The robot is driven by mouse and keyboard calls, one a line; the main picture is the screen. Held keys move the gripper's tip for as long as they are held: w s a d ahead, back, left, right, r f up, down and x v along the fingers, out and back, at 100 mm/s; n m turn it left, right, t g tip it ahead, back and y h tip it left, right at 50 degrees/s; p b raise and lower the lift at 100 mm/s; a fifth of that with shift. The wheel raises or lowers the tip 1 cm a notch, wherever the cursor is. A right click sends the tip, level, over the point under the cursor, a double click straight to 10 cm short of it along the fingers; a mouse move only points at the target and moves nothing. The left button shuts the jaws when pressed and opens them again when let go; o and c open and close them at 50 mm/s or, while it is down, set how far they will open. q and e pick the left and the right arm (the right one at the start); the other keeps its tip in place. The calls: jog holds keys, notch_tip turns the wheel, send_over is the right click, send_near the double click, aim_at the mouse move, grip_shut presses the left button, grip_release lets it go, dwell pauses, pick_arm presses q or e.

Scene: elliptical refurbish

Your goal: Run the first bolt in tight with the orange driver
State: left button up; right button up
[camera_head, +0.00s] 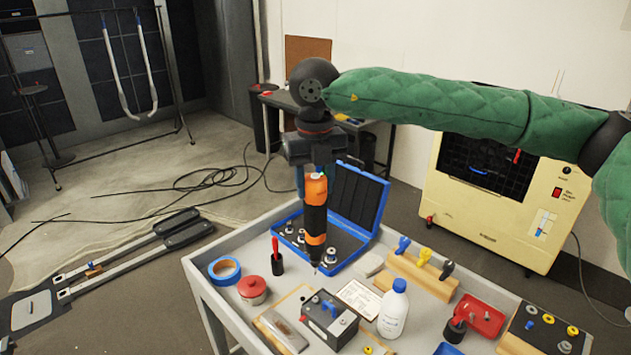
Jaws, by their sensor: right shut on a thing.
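My right gripper (314,176) is shut on the orange driver (316,207), which has an orange and black body. The driver hangs upright over the cart, its thin tip pointing down near the front edge of the open blue case (361,200). A dark box (330,322) with small blue and red parts on top stands below and in front of the tip. Several small metal pieces lie in the case. I cannot tell which piece is the first bolt, nor whether the tip touches anything. My left gripper is not in view.
The grey cart (203,270) also bears blue tape (224,271), a red-lidded pot (252,289), a white bottle (393,309), a wooden block with coloured clips (418,277) and a red tray (480,312). A cream machine (490,190) stands behind.

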aim_at(315, 217)
jog(key=shift+s+r+n, duration=0.15)
jog(key=shift+s+n, duration=0.05)
jog(key=shift+n, duration=0.9)
jog(key=shift+w+f, duration=0.1)
jog(key=shift+f, duration=1.6)
jog(key=shift+f+b, duration=0.35)
jog(key=shift+f, duration=1.1)
jog(key=shift+f+b, duration=1)
jog(key=shift+b, duration=0.05)
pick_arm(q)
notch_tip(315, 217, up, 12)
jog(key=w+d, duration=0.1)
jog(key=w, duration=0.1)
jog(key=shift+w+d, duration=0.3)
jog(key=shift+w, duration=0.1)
pick_arm(e)
jog(key=shift+f, duration=0.1)
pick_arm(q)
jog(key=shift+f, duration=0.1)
